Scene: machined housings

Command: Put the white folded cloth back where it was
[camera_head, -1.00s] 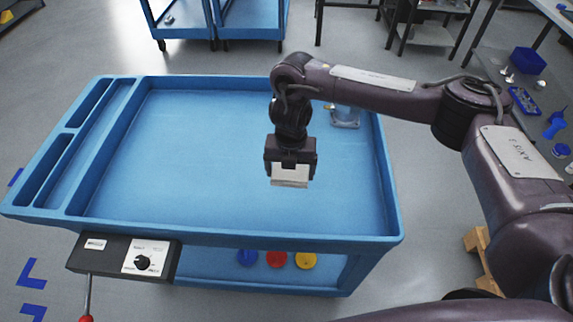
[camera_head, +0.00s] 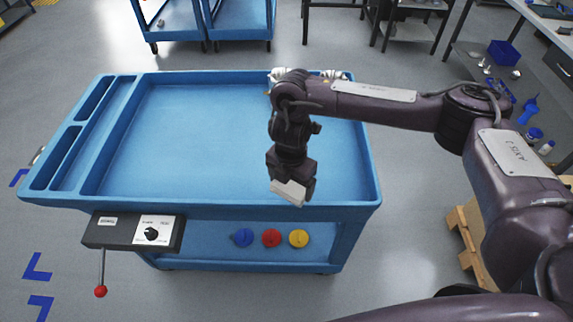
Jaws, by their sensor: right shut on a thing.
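The white folded cloth (camera_head: 287,193) is held at the lower end of my right gripper (camera_head: 290,183), which is shut on it. The cloth is slightly tilted and appears over the near rim of the blue cart (camera_head: 215,206). I cannot tell its exact height above the rim. My left gripper is not in view.
Pale metal parts (camera_head: 335,75) show at the cart's far right corner, partly hidden by my right arm. The open tray is otherwise clear. A black control box (camera_head: 133,231) hangs at the front left. Blue, red and yellow discs (camera_head: 271,238) sit on the lower shelf.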

